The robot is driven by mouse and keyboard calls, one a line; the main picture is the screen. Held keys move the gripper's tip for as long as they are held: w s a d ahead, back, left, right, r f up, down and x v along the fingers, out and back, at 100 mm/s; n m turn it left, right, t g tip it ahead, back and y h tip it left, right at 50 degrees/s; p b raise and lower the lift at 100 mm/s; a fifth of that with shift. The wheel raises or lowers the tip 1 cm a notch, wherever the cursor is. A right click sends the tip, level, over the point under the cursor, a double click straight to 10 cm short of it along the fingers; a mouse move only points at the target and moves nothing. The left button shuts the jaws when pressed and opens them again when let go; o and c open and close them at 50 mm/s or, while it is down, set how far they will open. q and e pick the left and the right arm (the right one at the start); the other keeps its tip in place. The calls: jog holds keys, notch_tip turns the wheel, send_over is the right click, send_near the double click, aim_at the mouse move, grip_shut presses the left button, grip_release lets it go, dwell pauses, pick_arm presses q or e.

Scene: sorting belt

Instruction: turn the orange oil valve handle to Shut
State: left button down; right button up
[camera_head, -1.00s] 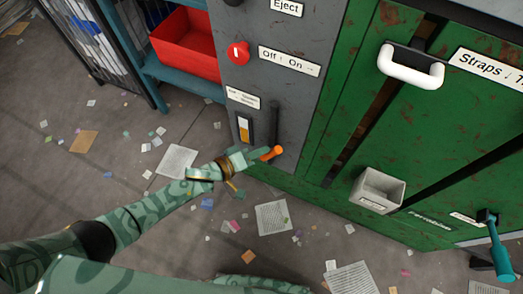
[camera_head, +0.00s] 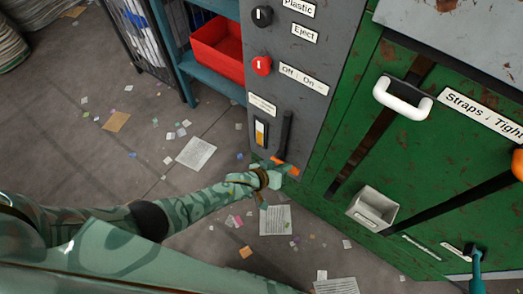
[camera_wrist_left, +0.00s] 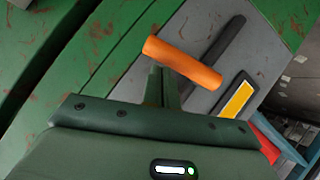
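The orange valve handle (camera_head: 287,166) is a short bar low on the grey panel, sloping down to the right in the head view. In the left wrist view the orange handle (camera_wrist_left: 183,62) lies crosswise in front of my fingertips. My left gripper (camera_head: 271,170) is at the handle and seems to touch it. In the left wrist view its fingers (camera_wrist_left: 165,85) are close together at the middle of the rail, with the handle across their tips, not seen clamped between them. The small label (camera_head: 262,105) above is too small to read.
A dark upright bar (camera_head: 286,133) and a yellow-and-white gauge (camera_head: 261,131) sit just above the handle. A red switch (camera_head: 261,65) is higher. A grey box (camera_head: 372,208) juts from the green machine at right. Papers litter the floor.

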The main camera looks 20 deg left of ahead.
pick_arm(q)
jog(key=shift+s+d+f+b, duration=0.3)
jog(key=shift+d+f, duration=0.2)
jog(key=shift+f, duration=0.2)
pick_arm(e)
jog(key=shift+w+d+f, duration=0.15)
jog(key=shift+d+f, duration=0.15)
jog(key=shift+d, duration=0.2)
jog(key=shift+a, duration=0.2)
